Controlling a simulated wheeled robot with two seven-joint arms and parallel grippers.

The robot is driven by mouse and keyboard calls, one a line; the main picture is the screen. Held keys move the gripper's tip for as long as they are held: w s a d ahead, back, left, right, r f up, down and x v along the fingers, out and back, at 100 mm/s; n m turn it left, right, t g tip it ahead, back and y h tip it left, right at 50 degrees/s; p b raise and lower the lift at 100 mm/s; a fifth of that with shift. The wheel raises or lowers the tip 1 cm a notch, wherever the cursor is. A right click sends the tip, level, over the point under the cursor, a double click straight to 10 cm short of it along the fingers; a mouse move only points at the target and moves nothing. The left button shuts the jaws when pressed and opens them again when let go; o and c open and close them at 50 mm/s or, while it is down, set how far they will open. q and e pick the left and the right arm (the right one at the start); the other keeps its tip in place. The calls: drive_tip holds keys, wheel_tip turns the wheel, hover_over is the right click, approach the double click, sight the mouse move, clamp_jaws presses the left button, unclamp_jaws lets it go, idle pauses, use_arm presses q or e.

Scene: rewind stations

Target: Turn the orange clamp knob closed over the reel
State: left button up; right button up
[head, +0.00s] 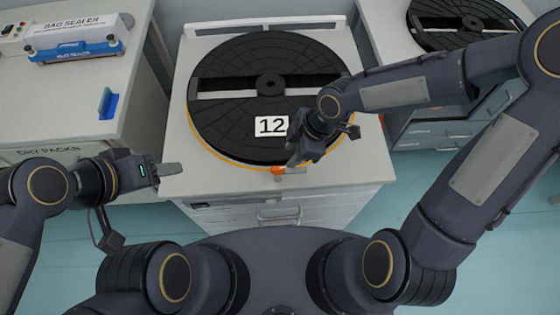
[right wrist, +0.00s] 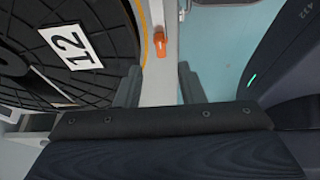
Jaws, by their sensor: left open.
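The large black reel (head: 232,125) lies flat on the middle station, with a white "12" label that also shows in the right wrist view (right wrist: 70,47). The orange clamp knob (head: 278,170) is at the station's front edge, just outside the reel's near rim. In the right wrist view the knob (right wrist: 160,44) stands beside the rim. My right gripper (head: 296,160) is just above and beside the knob; its fingers (right wrist: 158,86) are apart and empty, with the knob beyond the gap. My left gripper (head: 172,171) is open and empty left of the station's front corner.
A bag sealer (head: 75,50) and a blue holder (head: 108,104) are on the left counter. Another station with a black reel (head: 465,22) stands at the right. Drawers (head: 280,212) are below the middle station's top. Blue floor shows between the units.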

sight(278, 168)
drive_tip(key=b+x, duration=0.1)
drive_tip(key=x, duration=0.7)
drive_tip(key=shift+a, duration=0.15)
clamp_jaws()
